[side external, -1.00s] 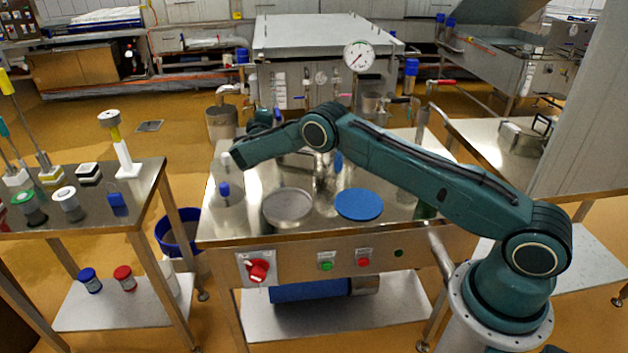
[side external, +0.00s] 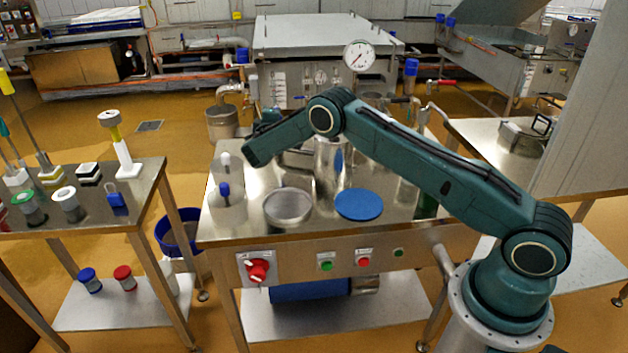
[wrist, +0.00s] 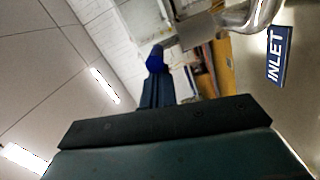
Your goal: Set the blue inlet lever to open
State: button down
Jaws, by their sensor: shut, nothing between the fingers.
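In the wrist view a blue tag (wrist: 278,57) reading INLET hangs at the upper right, beside a bent metal pipe (wrist: 240,18). A rounded blue end (wrist: 155,59), which looks like the inlet lever's grip, shows just past my gripper's fingers (wrist: 157,88). The fingers are shut and empty. I cannot tell whether they touch the blue end. In the side view my gripper (side external: 267,120) is above the far left of the steel table, partly hidden by my arm. I cannot make out the lever or its setting there.
The steel table (side external: 385,212) holds a blue disc (side external: 358,204), a round metal dish (side external: 288,206) and a blue-topped white piece (side external: 228,206). A steel vat (side external: 310,40) with a gauge (side external: 359,57) stands behind. A side table (side external: 140,195) with tools is at left.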

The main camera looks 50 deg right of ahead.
jog(key=shift+s+d+t+y, duration=0.3)
jog(key=shift+s+d, duration=0.25)
jog(key=shift+s, duration=0.25)
jog(key=shift+w+a, duration=0.1)
